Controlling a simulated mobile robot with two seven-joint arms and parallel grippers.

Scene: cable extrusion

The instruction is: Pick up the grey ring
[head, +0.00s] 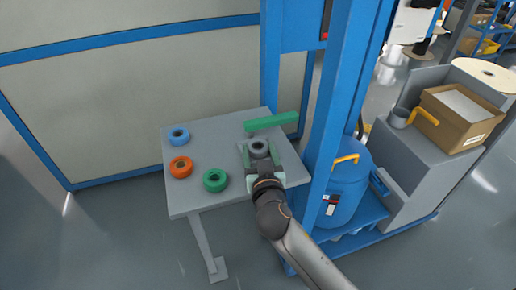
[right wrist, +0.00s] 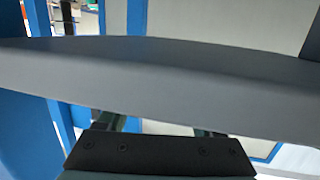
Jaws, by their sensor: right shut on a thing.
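The grey ring (head: 259,146) is at the right part of the small grey table (head: 208,143) in the head view. My right gripper (head: 260,156) reaches it from the front and is shut on it, with a finger on each side. In the right wrist view the grey ring (right wrist: 160,85) fills a wide band across the picture, close in front of the gripper (right wrist: 160,125). I cannot tell whether the ring touches the table top. My left gripper is not in view.
A blue ring (head: 178,137), an orange ring (head: 181,168) and a green ring (head: 215,180) lie on the table to the left. A green bar (head: 271,121) lies behind the gripper. A blue post (head: 340,90) and a blue barrel (head: 342,187) stand close on the right.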

